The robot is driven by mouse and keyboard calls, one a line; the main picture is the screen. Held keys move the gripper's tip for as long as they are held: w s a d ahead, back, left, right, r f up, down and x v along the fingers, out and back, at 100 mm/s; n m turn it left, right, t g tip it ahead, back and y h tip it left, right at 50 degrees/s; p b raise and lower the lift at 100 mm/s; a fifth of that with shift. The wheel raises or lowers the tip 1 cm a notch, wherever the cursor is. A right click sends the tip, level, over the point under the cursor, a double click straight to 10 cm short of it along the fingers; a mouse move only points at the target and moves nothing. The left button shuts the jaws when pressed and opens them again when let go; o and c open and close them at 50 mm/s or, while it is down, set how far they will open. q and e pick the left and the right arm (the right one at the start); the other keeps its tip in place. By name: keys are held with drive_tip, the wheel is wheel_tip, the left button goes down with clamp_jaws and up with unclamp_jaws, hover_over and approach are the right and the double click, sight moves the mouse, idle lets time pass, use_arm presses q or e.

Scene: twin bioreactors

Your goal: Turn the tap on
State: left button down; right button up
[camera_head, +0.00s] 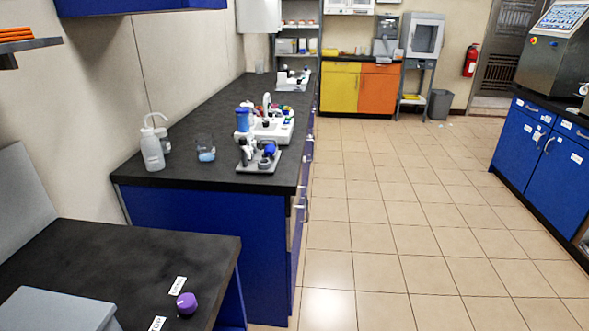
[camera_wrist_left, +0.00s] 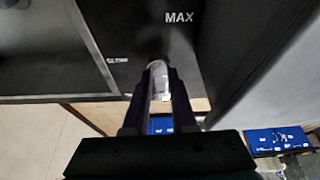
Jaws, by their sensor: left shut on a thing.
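No tap that I can make out shows in either view. My left gripper (camera_wrist_left: 161,82) is in the left wrist view, with its two dark fingers shut on a narrow pale, partly clear object (camera_wrist_left: 160,88). The object's rounded end shows just beyond the fingertips; the rest is hidden between the fingers, and I cannot tell what it is. Beyond the fingertips is a dark surface (camera_wrist_left: 180,45) with a white "MAX" marking. I cannot tell whether the object touches it. Neither gripper shows in the head view.
A dark-topped bench (camera_head: 230,130) holds a white wash bottle (camera_head: 152,150), a beaker (camera_head: 205,152) and small lab devices (camera_head: 259,158). A nearer dark table (camera_head: 110,265) carries a purple cap (camera_head: 187,303) and white labels. The tiled floor (camera_head: 390,230) to the right is clear.

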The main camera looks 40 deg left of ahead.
use_arm(q)
drive_tip(key=shift+f, duration=0.1)
drive_tip(key=c, duration=0.7)
unclamp_jaws()
drive_tip(key=p+v, duration=0.4)
drive_tip(key=v, duration=0.6)
drive_tip(key=shift+d, duration=0.15)
drive_tip(key=shift+c, duration=0.2)
